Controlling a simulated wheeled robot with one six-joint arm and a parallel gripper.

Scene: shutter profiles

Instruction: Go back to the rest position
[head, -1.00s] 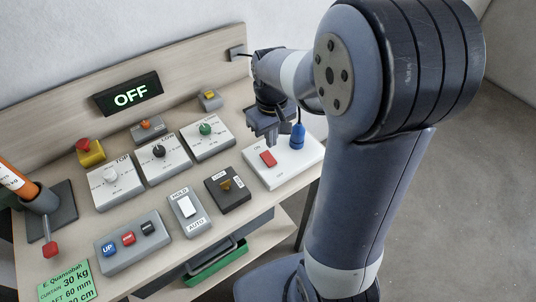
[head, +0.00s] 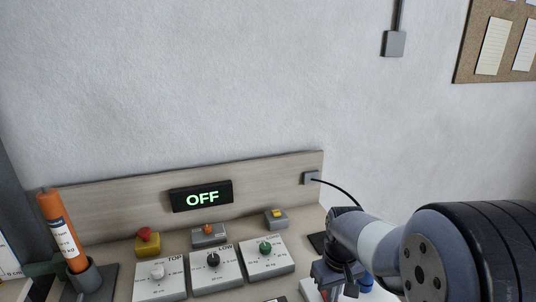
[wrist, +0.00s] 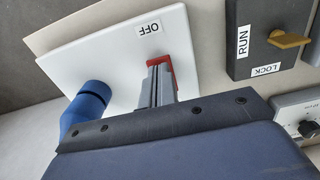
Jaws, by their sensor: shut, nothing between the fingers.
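My gripper (wrist: 158,80) is shut and empty in the wrist view. Its fingers reach over the white switch box (wrist: 110,55) and cover part of a red rocker switch (wrist: 168,60); I cannot tell whether they touch it. An "OFF" label shows on that box, beside the switch. A blue connector (wrist: 88,102) stands on the same box, left of the fingers. In the head view my gripper (head: 334,284) is at the bottom, right of the dial boxes, and my arm fills the lower right.
The display (head: 202,196) reads OFF. Dial boxes TOP (head: 160,284) and LOW (head: 268,260), a red mushroom button (head: 147,235) and an orange cylinder (head: 62,230) stand on the bench. The RUN/LOCK box (wrist: 262,50) is close right of my fingers.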

